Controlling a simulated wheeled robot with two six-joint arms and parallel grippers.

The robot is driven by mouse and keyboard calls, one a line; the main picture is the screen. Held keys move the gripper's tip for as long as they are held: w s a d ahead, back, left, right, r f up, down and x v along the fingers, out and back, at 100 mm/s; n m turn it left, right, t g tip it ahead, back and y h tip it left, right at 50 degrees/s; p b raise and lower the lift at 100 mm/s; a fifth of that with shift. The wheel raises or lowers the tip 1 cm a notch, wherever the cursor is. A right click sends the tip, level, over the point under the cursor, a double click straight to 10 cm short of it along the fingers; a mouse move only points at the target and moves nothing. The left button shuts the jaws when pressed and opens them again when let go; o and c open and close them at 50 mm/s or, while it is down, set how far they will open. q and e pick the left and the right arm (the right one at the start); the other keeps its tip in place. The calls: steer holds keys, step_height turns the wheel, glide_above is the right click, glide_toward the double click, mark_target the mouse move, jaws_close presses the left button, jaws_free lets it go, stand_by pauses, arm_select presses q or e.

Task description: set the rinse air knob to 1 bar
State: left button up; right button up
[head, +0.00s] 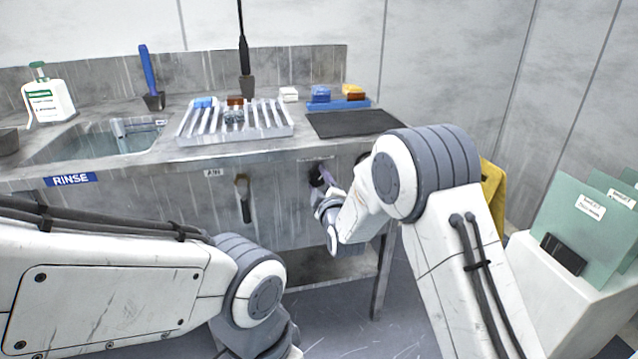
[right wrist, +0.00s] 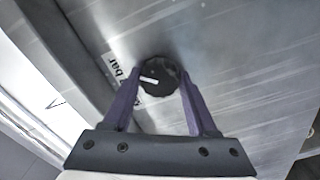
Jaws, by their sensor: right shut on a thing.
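The rinse air knob (right wrist: 163,82) is a round black knob with a white pointer mark, on the steel front panel of the bench. In the head view the knob (head: 317,174) is partly covered by my right gripper. My right gripper (right wrist: 161,75) is shut on the knob, with one purple finger on each side of it. In the right wrist view the pointer mark lies roughly sideways.
The steel bench (head: 130,190) has a rinse sink (head: 95,143), a slotted rack (head: 235,122) and a black mat (head: 355,123). A lever under the "AIR" label (head: 243,195) hangs left of the knob. A white stand with green boards (head: 590,225) is at right.

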steer(key=shift+f+n, duration=0.1)
steer(key=shift+n, duration=0.7)
steer(key=o, duration=1.4)
steer(key=shift+s, duration=0.15)
steer(key=p+v, duration=0.1)
steer(key=v, duration=0.9)
steer(key=shift+s+d, duration=0.1)
